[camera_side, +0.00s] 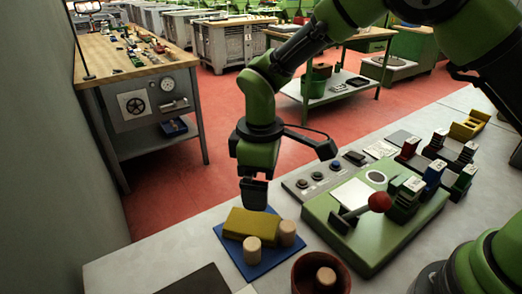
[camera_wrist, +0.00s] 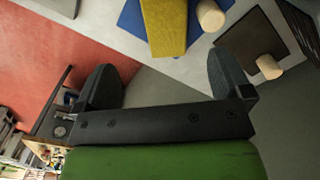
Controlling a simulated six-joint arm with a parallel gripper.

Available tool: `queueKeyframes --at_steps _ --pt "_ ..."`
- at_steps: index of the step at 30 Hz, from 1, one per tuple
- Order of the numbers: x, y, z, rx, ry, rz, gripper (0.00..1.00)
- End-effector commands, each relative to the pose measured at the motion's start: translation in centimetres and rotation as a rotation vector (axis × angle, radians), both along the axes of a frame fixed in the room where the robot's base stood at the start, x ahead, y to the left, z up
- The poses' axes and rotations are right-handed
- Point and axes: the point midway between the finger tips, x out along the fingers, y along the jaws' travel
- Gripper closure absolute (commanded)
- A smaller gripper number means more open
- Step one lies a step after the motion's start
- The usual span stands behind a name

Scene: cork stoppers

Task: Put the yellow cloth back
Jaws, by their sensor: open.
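The yellow cloth (camera_side: 245,222), a folded block, lies on the blue mat (camera_side: 254,273) with two cork stoppers, one (camera_side: 252,251) in front and one (camera_side: 288,232) at its right. My gripper (camera_side: 253,205) is above the cloth's far side; a gap shows between them in the wrist view. There the cloth (camera_wrist: 165,25) is at the top, beyond the fingertips. My gripper (camera_wrist: 162,72) is open, with nothing between its fingers. Part of the cloth and mat is cut off in the wrist view.
A brown pot (camera_side: 299,276) holding a cork stands right of the mat. A green fixture (camera_side: 345,250) with a red-knobbed lever is further right. In the wrist view, a brown pad (camera_wrist: 242,35) has a cork (camera_wrist: 268,66) near its edge.

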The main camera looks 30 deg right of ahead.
Motion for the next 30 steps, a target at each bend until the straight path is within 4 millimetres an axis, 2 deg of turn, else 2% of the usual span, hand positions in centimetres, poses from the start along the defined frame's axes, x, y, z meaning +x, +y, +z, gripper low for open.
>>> queueKeyframes --at_steps 3,9,20,23,26,30 --pt "0.1 0.1 2.8 0.002 -0.006 0.0 0.03" --pt "0.0 0.1 5.8 0.001 -0.002 0.0 0.03" --pt "-0.1 -0.2 7.1 0.004 -0.006 -0.012 0.03" --pt "-0.5 -1.1 8.9 0.028 -0.033 -0.072 0.03" --pt "-1.8 -3.0 12.0 0.077 -0.086 -0.188 0.03" --pt "-5.1 -6.2 16.5 0.168 -0.175 -0.405 0.03"
